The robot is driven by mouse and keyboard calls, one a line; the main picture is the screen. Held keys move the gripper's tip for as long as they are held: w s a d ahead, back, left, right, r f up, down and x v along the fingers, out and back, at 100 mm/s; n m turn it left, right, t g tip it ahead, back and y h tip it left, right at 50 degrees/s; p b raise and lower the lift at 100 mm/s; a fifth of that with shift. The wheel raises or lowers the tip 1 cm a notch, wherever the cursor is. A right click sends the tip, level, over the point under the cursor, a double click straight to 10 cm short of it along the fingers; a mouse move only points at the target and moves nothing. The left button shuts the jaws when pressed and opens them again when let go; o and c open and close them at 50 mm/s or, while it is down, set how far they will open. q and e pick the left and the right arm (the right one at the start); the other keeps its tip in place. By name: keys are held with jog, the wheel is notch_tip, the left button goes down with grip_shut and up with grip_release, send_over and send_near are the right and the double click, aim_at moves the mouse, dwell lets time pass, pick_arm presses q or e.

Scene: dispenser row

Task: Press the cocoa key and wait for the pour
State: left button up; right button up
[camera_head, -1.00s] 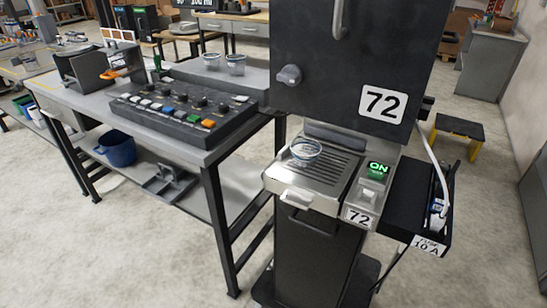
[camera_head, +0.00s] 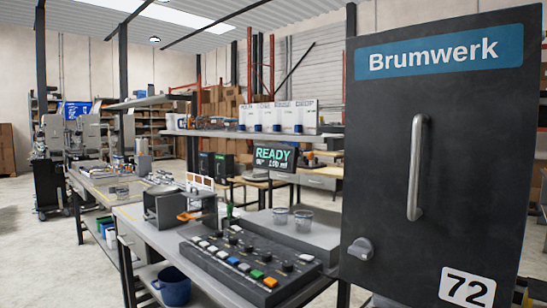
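A dark key panel (camera_head: 248,262) lies on the grey bench, with a front row of white, blue, green and orange keys and a row of black knobs behind. No key label is legible, so I cannot tell which key is cocoa. A display (camera_head: 275,157) above the bench reads "READY" with a volume line in ml below. The black dispenser cabinet (camera_head: 390,205) at the right bears the name "Brumwerk", a closed door with a handle, and the number 72. Its drip tray and cup are below the picture. Neither of my grippers is in view.
Two clear cups (camera_head: 292,219) stand on a raised grey surface behind the panel. A metal holder with an orange-handled tool (camera_head: 195,214) stands left of them. A blue bucket (camera_head: 172,286) is on the lower shelf. Open floor lies at the left.

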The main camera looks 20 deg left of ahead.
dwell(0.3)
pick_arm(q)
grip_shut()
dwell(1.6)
